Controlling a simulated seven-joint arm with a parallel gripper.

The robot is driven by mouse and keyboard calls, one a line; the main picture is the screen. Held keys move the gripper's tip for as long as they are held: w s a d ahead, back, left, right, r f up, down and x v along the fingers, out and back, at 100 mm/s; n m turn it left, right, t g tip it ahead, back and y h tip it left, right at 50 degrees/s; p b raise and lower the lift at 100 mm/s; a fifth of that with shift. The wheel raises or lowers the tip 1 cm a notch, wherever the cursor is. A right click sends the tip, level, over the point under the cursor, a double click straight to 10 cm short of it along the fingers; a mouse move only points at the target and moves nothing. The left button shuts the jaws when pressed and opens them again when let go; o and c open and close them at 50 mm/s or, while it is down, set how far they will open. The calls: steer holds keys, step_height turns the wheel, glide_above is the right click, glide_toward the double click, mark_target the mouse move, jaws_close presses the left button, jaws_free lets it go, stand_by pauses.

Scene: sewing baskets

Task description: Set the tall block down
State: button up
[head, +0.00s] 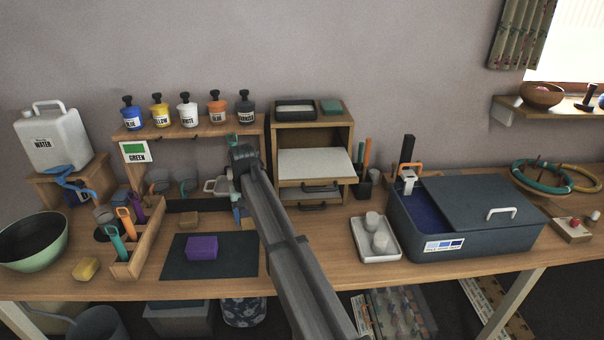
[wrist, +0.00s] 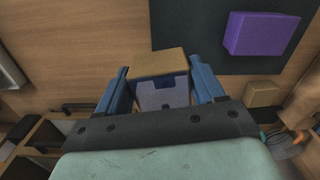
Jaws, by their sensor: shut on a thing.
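My gripper (wrist: 161,88) has blue fingers and is shut on a block (wrist: 160,66) with a tan face and a greyish-lavender side in the wrist view; I take this as the tall block. In the head view my arm reaches in from the lower right, and my gripper (head: 238,213) is partly hidden by it, near the dark mat's back right corner. The held block is not clear there. I cannot tell whether its base touches the table.
A purple block (head: 202,247) lies on the dark mat (head: 182,270). A small tan block (head: 188,218) lies behind the mat. A wooden tool caddy (head: 150,238) stands left, a drawer cabinet (head: 345,135) behind right, and a white tray (head: 362,249) to the right.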

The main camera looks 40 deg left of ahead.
steer(key=w+d+m, duration=0.3)
steer(key=w+d, duration=0.5)
steer(key=d, duration=1.7)
steer(key=w+d+f+m, duration=0.1)
steer(key=w+d+m, duration=0.5)
steer(key=d, duration=1.9)
steer(key=w+d+m, duration=0.1)
steer(key=w+d, duration=0.9)
steer(key=d, duration=1.5)
steer(key=w+a+r+n, duration=0.1)
steer(key=w+a+r, duration=0.2)
steer(key=a, duration=0.4)
steer(key=w+a+r+n, duration=0.1)
steer(key=w+a+r, duration=0.2)
steer(key=a, duration=0.4)
step_height(320, 180, up, 19)
steer(key=n, duration=0.6)
glide_above(317, 172)
steer(key=shift+s+f, duration=0.1)
steer(key=shift+f, duration=4.6)
steer(key=shift+f, duration=0.15)
